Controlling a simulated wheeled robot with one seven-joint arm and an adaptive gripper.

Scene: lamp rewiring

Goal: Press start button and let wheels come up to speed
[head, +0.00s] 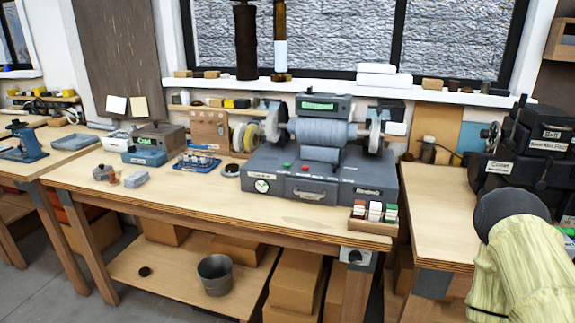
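A grey bench grinder or polishing machine (322,132) stands on the wooden workbench (130,190) in the head view. It has a wheel on its left (272,124) and a wheel on its right (375,130). Whether the wheels turn cannot be told from one still picture. My arm, in a pale yellow sleeve with a dark joint, shows at the lower right, apart from the machine. My gripper is not visible.
A small tray of coloured blocks (373,222) sits at the bench's front right corner. A blue tray (196,161) and small boxes stand left of the machine. Black cases (520,155) stand on the right bench. The bench's front left is mostly clear.

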